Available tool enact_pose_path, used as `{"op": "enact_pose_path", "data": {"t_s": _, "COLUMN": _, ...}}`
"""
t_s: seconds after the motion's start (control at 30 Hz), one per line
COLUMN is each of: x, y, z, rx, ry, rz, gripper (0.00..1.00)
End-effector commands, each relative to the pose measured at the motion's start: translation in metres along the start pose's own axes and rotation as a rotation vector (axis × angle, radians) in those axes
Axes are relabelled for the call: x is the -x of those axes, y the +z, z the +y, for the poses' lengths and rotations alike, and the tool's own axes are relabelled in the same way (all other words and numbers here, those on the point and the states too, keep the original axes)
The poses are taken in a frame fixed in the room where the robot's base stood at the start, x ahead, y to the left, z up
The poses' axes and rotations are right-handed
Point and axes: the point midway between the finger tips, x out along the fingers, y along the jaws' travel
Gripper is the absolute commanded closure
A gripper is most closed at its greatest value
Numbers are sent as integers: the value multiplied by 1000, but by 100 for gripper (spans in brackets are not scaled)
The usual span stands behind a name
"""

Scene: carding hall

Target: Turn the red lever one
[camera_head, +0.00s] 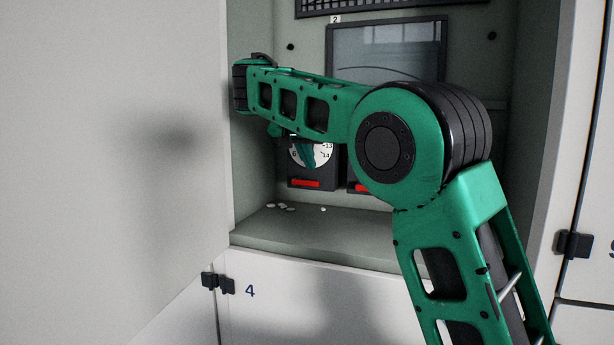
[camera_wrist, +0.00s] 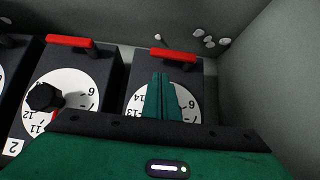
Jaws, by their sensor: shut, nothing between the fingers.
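In the wrist view, a red bar-shaped lever (camera_wrist: 172,55) lies across the edge of a dark box with a white numbered dial (camera_wrist: 187,104). My gripper (camera_wrist: 161,76) has its green fingers shut together, empty, in front of that dial, with the tips pointing toward the lever; contact cannot be told. A second red lever (camera_wrist: 72,42) sits on the neighbouring box, which has a dial and a black knob (camera_wrist: 44,97). In the head view, one red lever (camera_head: 305,183) shows whole below a dial (camera_head: 322,153); another (camera_head: 360,188) is partly hidden by my arm.
The boxes stand inside a grey cabinet niche with a side wall close by. Small pale pieces (camera_head: 281,206) lie on its shelf (camera_head: 300,232). A large pale panel (camera_head: 130,150) bounds the left. A dark-framed screen or window (camera_head: 385,50) is above.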

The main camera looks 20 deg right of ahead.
Motion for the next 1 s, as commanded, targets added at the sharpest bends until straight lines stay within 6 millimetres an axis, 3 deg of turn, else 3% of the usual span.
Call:
{"op": "enact_pose_path", "data": {"t_s": 0.4, "x": -21, "y": 23, "z": 0, "rx": 0, "ry": -2, "rz": -1, "gripper": 100}}
{"op": "enact_pose_path", "data": {"t_s": 0.83, "x": -20, "y": 25, "z": -2, "rx": 0, "ry": -7, "rz": 0, "gripper": 100}}
{"op": "enact_pose_path", "data": {"t_s": 1.0, "x": -16, "y": 32, "z": -13, "rx": -9, "ry": -39, "rz": 0, "gripper": 100}}
